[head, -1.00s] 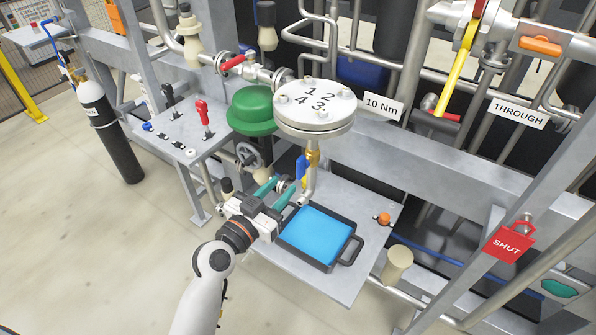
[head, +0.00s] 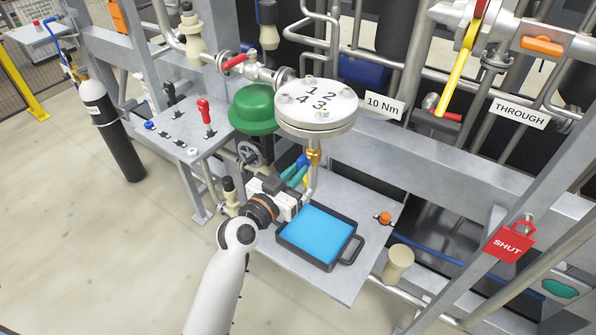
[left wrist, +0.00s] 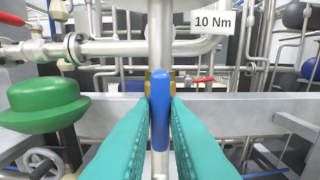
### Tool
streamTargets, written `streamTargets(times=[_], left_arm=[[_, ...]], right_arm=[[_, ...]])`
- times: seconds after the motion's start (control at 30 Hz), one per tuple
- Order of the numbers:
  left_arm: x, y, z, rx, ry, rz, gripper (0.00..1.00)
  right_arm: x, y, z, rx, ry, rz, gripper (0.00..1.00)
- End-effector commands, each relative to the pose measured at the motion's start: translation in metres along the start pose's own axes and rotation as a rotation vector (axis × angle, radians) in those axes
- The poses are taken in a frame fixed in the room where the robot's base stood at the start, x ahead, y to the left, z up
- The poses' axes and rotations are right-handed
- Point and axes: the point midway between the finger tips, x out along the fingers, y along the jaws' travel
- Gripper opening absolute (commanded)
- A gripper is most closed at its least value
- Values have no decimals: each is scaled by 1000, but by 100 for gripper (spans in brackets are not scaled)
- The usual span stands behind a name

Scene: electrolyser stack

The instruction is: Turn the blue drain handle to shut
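The blue drain handle (head: 303,160) sits on a brass valve (head: 314,154) on the pipe below the round white flange, above the tray. In the left wrist view the handle (left wrist: 160,105) hangs upright in front of the brass fitting, between the two teal fingertips. My left gripper (head: 301,174) closes on it from both sides, with no clear gap showing; its fingers also fill the lower left wrist view (left wrist: 160,125). In the head view the fingers partly hide the handle. My right gripper is not in view.
A black tray with blue inside (head: 344,257) stands on the grey shelf just below my left gripper. A green dome (head: 252,110) and a handwheel (head: 248,153) are to the left. The white flange (head: 316,110) overhangs the valve.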

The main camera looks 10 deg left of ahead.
Motion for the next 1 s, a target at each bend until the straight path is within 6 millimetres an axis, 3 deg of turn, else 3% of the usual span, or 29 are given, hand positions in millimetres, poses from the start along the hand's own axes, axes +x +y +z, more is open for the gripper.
streamTargets(times=[0.07, 0.23, 0.5, 0.83, 1.0], left_arm=[[0, 0, 0, 0, 0, 0, 0], [0, 0, -1, 14, 0, 0, 0], [0, 0, 0, 364, 2, -4, 0], [0, 0, 0, 412, 1, 0, 0], [0, 0, 1, 634, 2, -4, 0]], right_arm=[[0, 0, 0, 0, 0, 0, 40], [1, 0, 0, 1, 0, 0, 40], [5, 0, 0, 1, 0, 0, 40], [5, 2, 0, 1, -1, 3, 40], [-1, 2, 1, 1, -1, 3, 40]])
